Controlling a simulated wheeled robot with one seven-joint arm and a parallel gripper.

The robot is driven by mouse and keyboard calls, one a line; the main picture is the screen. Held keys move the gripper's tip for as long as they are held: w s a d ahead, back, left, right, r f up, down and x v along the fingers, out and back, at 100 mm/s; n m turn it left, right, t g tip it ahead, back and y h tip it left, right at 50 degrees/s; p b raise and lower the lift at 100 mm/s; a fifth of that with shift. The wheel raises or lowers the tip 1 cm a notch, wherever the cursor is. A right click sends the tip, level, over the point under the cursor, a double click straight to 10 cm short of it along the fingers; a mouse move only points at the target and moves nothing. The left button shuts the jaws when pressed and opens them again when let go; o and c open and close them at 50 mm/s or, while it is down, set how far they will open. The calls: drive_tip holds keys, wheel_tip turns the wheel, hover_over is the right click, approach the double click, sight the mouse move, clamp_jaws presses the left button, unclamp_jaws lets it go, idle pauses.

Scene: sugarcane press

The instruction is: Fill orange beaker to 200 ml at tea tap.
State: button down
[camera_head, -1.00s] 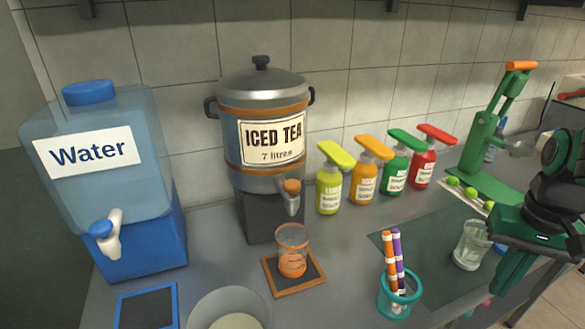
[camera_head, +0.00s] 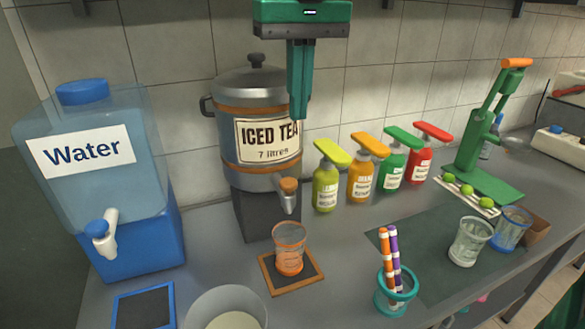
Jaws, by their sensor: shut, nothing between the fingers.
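The orange beaker (camera_head: 289,250) stands upright on a wood-framed dark mat (camera_head: 297,285), below and slightly in front of the tea tap. Orange markings show on its glass; the lower part looks orange, and I cannot tell a liquid level. The iced tea dispenser (camera_head: 256,165) is a grey pot with copper bands on a dark stand. Its tea tap (camera_head: 288,193) has an orange-brown knob and a grey spout. My gripper (camera_head: 299,116) is shut and empty, pointing down, in front of the dispenser's right side and above the tap, apart from it.
A water dispenser (camera_head: 93,170) stands at left. Several pump bottles (camera_head: 361,180) stand right of the tea pot. A teal cup with striped sticks (camera_head: 395,295), a clear glass (camera_head: 468,243), a blue beaker (camera_head: 511,230) and a green press (camera_head: 488,150) are to the right. A bowl (camera_head: 228,300) is in front.

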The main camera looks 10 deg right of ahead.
sight(292, 185)
drive_tip(key=shift+a+r, duration=0.2)
drive_tip(key=shift+a, duration=0.15)
drive_tip(key=shift+f, duration=0.1)
drive_tip(key=f, duration=1.3)
drive_tip(key=shift+w+a+f, duration=0.15)
drive_tip(key=shift+w+f, duration=0.2)
drive_tip(key=shift+w, duration=0.05)
drive_tip(key=shift+s+f, duration=0.1)
drive_tip(key=shift+f, duration=1.2)
idle(4.5)
